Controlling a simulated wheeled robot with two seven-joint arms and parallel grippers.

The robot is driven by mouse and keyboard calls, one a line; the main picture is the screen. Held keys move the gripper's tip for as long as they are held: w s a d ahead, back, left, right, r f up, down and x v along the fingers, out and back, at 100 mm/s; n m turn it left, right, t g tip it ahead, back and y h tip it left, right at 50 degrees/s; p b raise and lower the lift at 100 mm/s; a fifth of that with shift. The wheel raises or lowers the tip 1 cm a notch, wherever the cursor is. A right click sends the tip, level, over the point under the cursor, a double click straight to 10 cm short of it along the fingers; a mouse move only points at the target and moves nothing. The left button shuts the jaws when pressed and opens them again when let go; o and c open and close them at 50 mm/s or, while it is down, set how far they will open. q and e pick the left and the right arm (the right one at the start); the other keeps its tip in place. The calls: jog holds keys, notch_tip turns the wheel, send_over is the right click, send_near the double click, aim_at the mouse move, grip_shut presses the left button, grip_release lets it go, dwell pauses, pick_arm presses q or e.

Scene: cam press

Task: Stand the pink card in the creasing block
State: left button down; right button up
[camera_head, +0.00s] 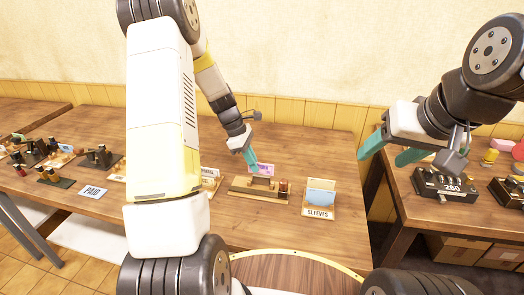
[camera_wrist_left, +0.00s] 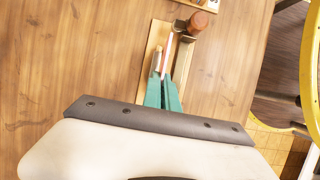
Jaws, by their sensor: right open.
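The pink card (camera_head: 262,169) stands on edge at the wooden creasing block (camera_head: 250,193) in the middle of the table. In the left wrist view the card (camera_wrist_left: 168,50) is a thin pale edge lying between the parts of the block (camera_wrist_left: 187,75). My left gripper (camera_head: 250,157) reaches down to the card from above. Its teal fingers (camera_wrist_left: 163,92) are close together on the card's near end, with the card between them. Whether the card's lower edge is fully seated is hidden. My right gripper (camera_head: 385,150) is open and empty, off to the right.
A sleeves holder (camera_head: 319,198) with a blue sleeve stands right of the block. A red-brown knob (camera_wrist_left: 198,22) rises at the block's end. A PAID sign (camera_head: 91,191) and several dark stamps are left. A numbering device (camera_head: 446,185) is on the right table.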

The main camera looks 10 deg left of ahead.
pick_arm(q)
jog(key=shift+f, duration=1.45)
jog(key=shift+s+a+f, duration=0.1)
jog(key=shift+s+f, duration=0.15)
jog(key=shift+f, duration=0.25)
jog(key=shift+s+a+f, duration=0.1)
jog(key=shift+s+f, duration=0.15)
jog(key=shift+f, duration=0.25)
jog(key=shift+s+a+f, duration=0.15)
jog(key=shift+a+f, duration=0.05)
jog(key=shift+a, duration=0.3)
jog(key=c, duration=1.6)
grip_release()
jog(key=shift+c, duration=1.2)
jog(key=shift+o, duration=0.3)
jog(key=shift+w+d+r, duration=0.4)
jog(key=shift+d+r, duration=0.3)
jog(key=shift+r, duration=0.15)
jog(key=shift+o, duration=0.3)
jog(key=shift+w+d+r, duration=0.15)
jog(key=shift+w+r, duration=0.05)
jog(key=shift+r, duration=0.4)
jog(key=shift+o, duration=0.7)
jog(key=shift+w+r, duration=0.1)
jog(key=shift+r, duration=0.3)
jog(key=shift+a+r, duration=0.2)
jog(key=shift+r, duration=1.5)
